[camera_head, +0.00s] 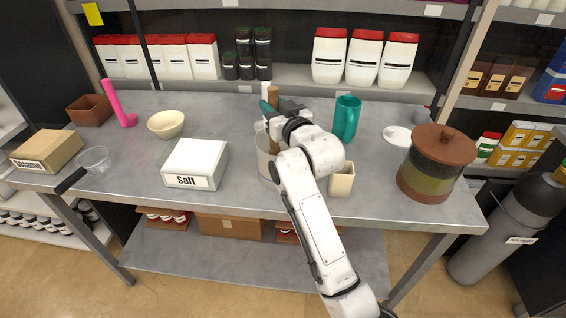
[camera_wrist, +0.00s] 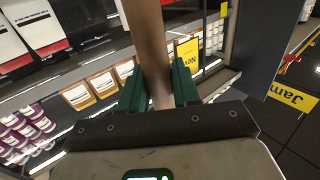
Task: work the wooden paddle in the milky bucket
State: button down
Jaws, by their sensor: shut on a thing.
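The milky bucket (camera_head: 265,165) stands on the grey table, mostly hidden behind my arm. The wooden paddle (camera_head: 273,97) stands up out of it, roughly upright. My gripper (camera_head: 270,105) is shut on the paddle's shaft above the bucket. In the wrist view my gripper's green fingers (camera_wrist: 159,92) press on both sides of the paddle (camera_wrist: 146,38). The paddle's lower end and the inside of the bucket are hidden.
Close around are a white Salt box (camera_head: 195,163), a cream cup (camera_head: 342,180) and a teal pitcher (camera_head: 346,118). A large lidded jar (camera_head: 437,160) stands at the right. A cream bowl (camera_head: 166,124) and a pink item (camera_head: 116,104) stand left.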

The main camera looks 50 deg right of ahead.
jog(key=shift+a, duration=0.45)
jog(key=shift+s, duration=0.1)
jog(key=shift+d+p+v, duration=0.2)
jog(key=shift+p+v, duration=0.2)
jog(key=shift+v, duration=0.6)
jog(key=shift+d+p+v, duration=0.2)
jog(key=shift+p+v, duration=0.15)
jog(key=shift+v, duration=0.6)
jog(key=shift+s+d+r, duration=0.1)
jog(key=shift+s, duration=0.05)
jog(key=shift+s+d+p, duration=0.2)
jog(key=shift+d+p, duration=0.55)
jog(key=shift+d, duration=1.25)
jog(key=shift+a+b+x, duration=0.2)
jog(key=shift+b+x, duration=0.1)
jog(key=shift+x, duration=0.75)
jog(key=shift+a+b+x, duration=0.2)
jog(key=shift+b+x, duration=0.05)
jog(key=shift+x, duration=0.8)
jog(key=shift+w, duration=0.1)
